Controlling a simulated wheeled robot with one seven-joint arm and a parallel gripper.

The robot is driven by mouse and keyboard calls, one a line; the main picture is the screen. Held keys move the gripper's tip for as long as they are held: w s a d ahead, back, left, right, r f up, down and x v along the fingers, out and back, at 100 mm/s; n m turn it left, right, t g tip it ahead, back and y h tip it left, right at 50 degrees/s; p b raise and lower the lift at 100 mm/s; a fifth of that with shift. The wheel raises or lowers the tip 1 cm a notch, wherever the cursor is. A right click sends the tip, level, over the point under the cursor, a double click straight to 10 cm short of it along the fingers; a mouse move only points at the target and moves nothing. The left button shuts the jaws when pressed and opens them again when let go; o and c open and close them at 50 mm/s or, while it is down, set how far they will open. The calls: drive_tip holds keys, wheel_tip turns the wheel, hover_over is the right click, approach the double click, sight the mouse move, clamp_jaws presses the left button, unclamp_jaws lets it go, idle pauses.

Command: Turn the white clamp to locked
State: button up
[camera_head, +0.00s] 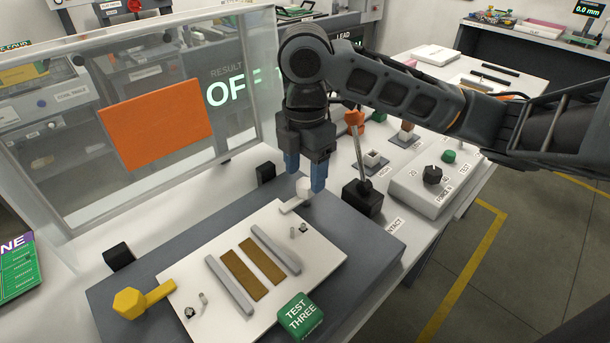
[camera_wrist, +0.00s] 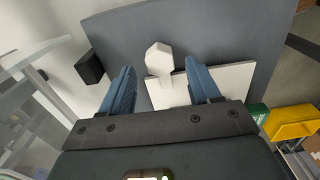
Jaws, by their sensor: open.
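The white clamp (camera_head: 303,188) has a faceted knob on a short flat arm and sits at the far corner of the white plate (camera_head: 318,262). In the wrist view the clamp knob (camera_wrist: 159,58) lies between and a little beyond my fingertips. My gripper (camera_head: 305,176) is open, pointing down, with its blue fingers on either side of the knob. It also shows in the wrist view (camera_wrist: 159,70), with a gap between each finger and the knob. A yellow clamp (camera_head: 143,297) with a similar knob stands at the plate's near left corner.
An orange-tipped lever (camera_head: 358,150) on a black block (camera_head: 362,198) stands close right of my gripper. A clear screen with an orange panel (camera_head: 156,130) rises at the left. A green TEST THREE block (camera_head: 298,316) sits at the plate's near edge. Black blocks (camera_head: 265,172) stand behind.

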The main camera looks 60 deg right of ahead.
sight(305, 183)
wheel_tip(305, 183, up, 6)
drive_tip(key=shift+f, duration=0.1)
idle(0.7)
